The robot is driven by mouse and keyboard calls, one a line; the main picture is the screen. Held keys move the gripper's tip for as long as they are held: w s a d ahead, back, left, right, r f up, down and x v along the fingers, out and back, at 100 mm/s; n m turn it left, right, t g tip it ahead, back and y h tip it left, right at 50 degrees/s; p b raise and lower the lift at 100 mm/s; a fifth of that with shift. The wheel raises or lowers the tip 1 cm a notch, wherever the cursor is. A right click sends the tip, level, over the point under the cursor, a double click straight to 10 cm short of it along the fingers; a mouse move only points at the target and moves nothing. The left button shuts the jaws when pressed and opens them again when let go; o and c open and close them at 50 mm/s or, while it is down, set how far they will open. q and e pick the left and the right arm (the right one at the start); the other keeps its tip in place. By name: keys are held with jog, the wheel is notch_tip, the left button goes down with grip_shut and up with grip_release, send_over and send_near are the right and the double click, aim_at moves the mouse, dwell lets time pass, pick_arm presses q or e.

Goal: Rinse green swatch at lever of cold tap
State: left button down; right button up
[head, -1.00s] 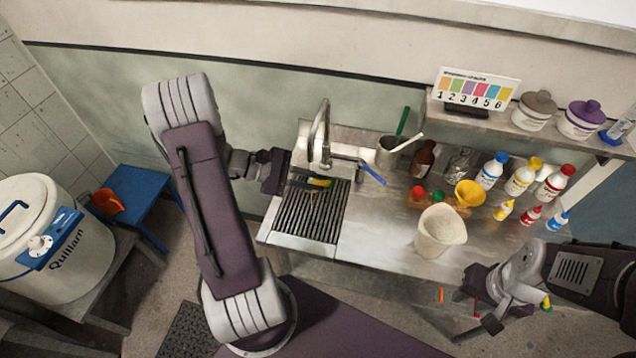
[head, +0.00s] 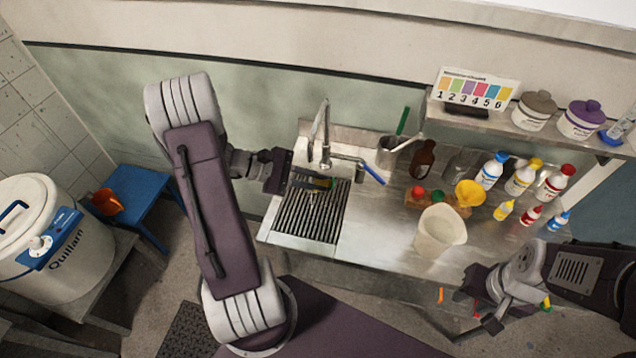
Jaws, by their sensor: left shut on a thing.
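My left gripper (head: 300,181) is shut on the green swatch (head: 319,183), a small piece at its fingertips with a dark and a yellowish part. It holds the swatch over the ribbed drainer of the sink (head: 312,212), just below the tap (head: 325,135). The tap's blue lever (head: 373,174) points to the lower right, a short way right of the swatch. Whether water runs is too small to tell. My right gripper (head: 476,304) is at the lower right, in front of the counter, with its fingers apart and nothing clearly between them.
A pale beaker (head: 440,233) stands on the counter right of the sink, with a yellow funnel (head: 470,193) and several bottles behind it. A metal pot (head: 388,152) stands behind the lever. A shelf (head: 480,119) carries jars and a numbered colour card (head: 476,90).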

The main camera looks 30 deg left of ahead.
pick_arm(q)
jog(key=shift+s+a, duration=0.15)
jog(key=shift+w+d, duration=0.35)
jog(key=shift+d, duration=0.05)
jog(key=shift+s+a, duration=0.1)
jog(key=shift+a, duration=0.05)
dwell(0.4)
jog(key=shift+s+a, duration=0.25)
jog(key=shift+w+d, duration=0.1)
jog(key=shift+d, duration=0.05)
jog(key=shift+w+d, duration=0.25)
jog(key=shift+s+a, duration=0.1)
dwell(0.4)
